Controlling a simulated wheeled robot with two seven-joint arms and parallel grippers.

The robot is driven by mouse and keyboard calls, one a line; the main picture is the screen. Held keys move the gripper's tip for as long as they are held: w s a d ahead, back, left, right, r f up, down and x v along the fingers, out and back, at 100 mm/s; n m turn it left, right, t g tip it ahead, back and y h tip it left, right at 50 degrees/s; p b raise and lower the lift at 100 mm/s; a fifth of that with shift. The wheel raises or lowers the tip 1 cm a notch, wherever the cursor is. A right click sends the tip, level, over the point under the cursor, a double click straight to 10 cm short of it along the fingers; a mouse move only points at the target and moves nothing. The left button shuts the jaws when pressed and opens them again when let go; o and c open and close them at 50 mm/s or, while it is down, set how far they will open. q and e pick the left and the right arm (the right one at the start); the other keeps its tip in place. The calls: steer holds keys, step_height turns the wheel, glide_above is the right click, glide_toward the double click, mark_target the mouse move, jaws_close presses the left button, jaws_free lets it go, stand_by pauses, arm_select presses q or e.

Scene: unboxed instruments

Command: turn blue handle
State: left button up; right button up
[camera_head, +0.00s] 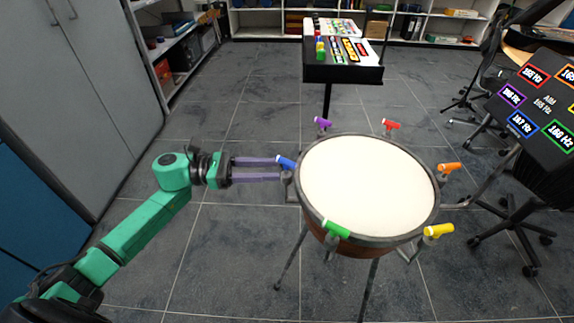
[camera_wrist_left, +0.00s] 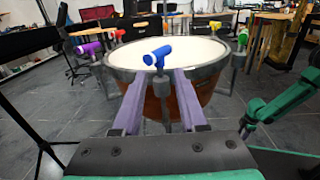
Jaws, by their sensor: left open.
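The blue handle (camera_head: 285,162) is on the left side of the drum's rim. It also shows in the left wrist view (camera_wrist_left: 157,55), just beyond my fingertips and roughly centred between them. My left gripper (camera_head: 279,169) points right at the handle, with its two purple fingers apart. The fingertips reach the handle's side of the drum, and nothing is clamped between them. Whether a finger touches the handle cannot be told. The drum (camera_head: 368,188) has a white head and a brown shell. My right gripper cannot be made out.
Other rim handles are purple (camera_head: 322,123), red (camera_head: 390,124), orange (camera_head: 449,167), yellow (camera_head: 438,231) and green (camera_head: 335,229). A black panel with frequency labels (camera_head: 545,104) stands at the right. A black music stand (camera_head: 343,73) is behind the drum. Grey floor is clear at left.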

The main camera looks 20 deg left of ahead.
mark_target(286, 169)
arm_select(q)
steer(key=x, duration=0.4)
steer(key=shift+d, duration=0.25)
jaws_close()
arm_select(e)
steer(key=shift+s+d+f, duration=0.15)
steer(key=shift+s, duration=0.6)
arm_select(q)
steer(key=shift+n+t+y, duration=0.3)
steer(key=shift+n+t, duration=0.2)
steer(key=shift+t, duration=0.2)
steer(key=n+t+y, duration=0.2)
steer(key=t, duration=0.1)
steer(key=shift+n+t+p, duration=0.4)
steer(key=n+t+y, duration=0.2)
steer(key=shift+t+y, duration=0.3)
steer(key=shift+n+t+y+p, duration=0.4)
steer(key=shift+n+t+y, duration=0.3)
steer(key=shift+n+y, duration=0.1)
steer(key=shift+y, duration=0.3)
arm_select(e)
steer(key=s, duration=0.2)
steer(key=shift+s+d, duration=0.15)
steer(key=shift+s, duration=0.15)
arm_select(q)
steer(key=shift+n, duration=0.3)
arm_select(e)
steer(key=shift+w, duration=0.15)
